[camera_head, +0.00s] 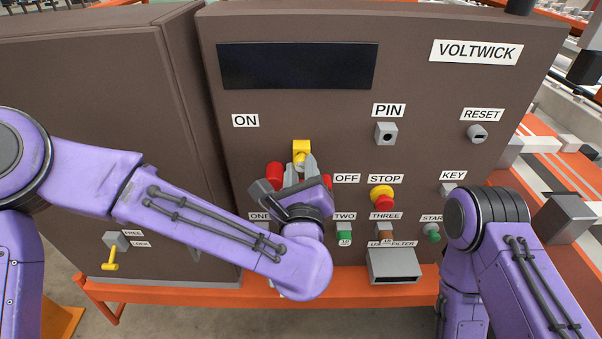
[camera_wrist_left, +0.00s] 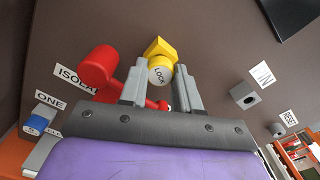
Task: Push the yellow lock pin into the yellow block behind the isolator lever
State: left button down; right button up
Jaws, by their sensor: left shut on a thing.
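The yellow block (camera_head: 302,146) is on the panel, above the red isolator lever (camera_head: 275,172); it also shows in the left wrist view (camera_wrist_left: 159,47). The yellow lock pin (camera_wrist_left: 160,72), its round end marked LOCK, is between the fingers of my left gripper (camera_wrist_left: 160,86). My left gripper (camera_head: 300,172) is shut on the pin just in front of the block. The pin overlaps the block, and I cannot tell how deep it sits. The lever's red knob (camera_wrist_left: 97,68) is left of the fingers in the wrist view. My right gripper is not in view.
The PIN socket (camera_head: 386,134) is to the right of the block. The red and yellow STOP button (camera_head: 382,197) is at lower right. A grey filter box (camera_head: 394,266) juts out at the panel's bottom. The panel face above the block is clear around the dark display (camera_head: 297,66).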

pick_arm(q)
jog(key=shift+w, duration=0.45)
jog(key=c, duration=0.7)
grip_release()
jog(key=shift+c, duration=0.2)
jog(key=shift+s, duration=0.1)
jog(key=s+b, duration=0.3)
jog(key=s, duration=0.7)
jog(key=shift+s, duration=0.2)
